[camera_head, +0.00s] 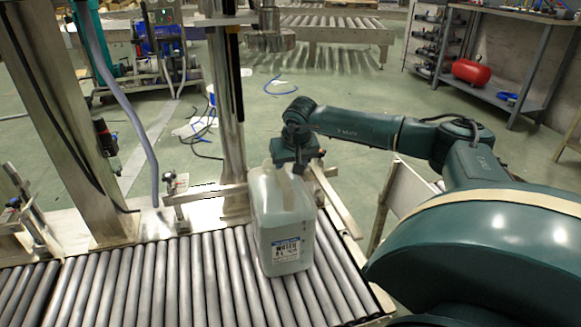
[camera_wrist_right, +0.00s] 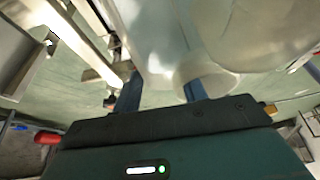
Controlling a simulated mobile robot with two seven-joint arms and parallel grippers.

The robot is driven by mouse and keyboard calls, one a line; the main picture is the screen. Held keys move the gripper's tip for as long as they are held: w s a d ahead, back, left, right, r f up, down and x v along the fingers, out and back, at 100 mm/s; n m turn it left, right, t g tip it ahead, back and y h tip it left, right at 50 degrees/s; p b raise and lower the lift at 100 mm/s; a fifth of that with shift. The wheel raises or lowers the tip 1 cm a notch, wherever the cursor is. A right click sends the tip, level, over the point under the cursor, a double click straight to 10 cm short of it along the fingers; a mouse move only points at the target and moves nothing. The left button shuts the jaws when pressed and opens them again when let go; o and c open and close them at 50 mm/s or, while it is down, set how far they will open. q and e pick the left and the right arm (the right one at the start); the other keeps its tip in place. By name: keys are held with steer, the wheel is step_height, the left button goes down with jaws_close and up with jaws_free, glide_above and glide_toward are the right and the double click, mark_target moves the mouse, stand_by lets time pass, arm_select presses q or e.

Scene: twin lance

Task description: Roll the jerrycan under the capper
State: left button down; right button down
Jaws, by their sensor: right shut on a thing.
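The jerrycan (camera_head: 283,232), whitish and translucent with a white and blue label, stands upright on the roller conveyor (camera_head: 190,275) near its right end. My right gripper (camera_head: 287,172) is at the top of the jerrycan, at its handle. In the right wrist view the two blue fingers (camera_wrist_right: 162,92) reach up to the pale jerrycan (camera_wrist_right: 150,35), shut on it; the exact contact is partly hidden. I cannot tell which part of the machine is the capper. My left gripper is not in view.
Two steel columns (camera_head: 226,110) rise behind the conveyor, the wider one (camera_head: 55,130) at the left. Guide rails (camera_head: 335,200) run by the jerrycan. The rollers left of it are clear. A grey hose (camera_head: 118,95) hangs by the wide column.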

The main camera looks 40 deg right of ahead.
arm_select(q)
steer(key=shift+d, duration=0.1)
arm_select(e)
steer(key=shift+w+d+r, duration=0.1)
steer(key=shift+r, duration=0.15)
steer(key=c, duration=0.7)
jaws_free()
steer(key=shift+s+f, duration=0.35)
steer(key=shift+f, duration=0.25)
steer(key=v, duration=0.1)
steer(key=p+v, duration=0.1)
steer(key=v, duration=0.1)
steer(key=p+v, duration=0.1)
steer(key=v, duration=0.1)
steer(key=shift+w+r, duration=0.2)
steer(key=shift+w, duration=0.1)
arm_select(q)
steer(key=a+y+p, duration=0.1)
steer(key=p, duration=0.1)
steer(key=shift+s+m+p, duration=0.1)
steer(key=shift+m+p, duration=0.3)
arm_select(e)
steer(key=v, duration=0.9)
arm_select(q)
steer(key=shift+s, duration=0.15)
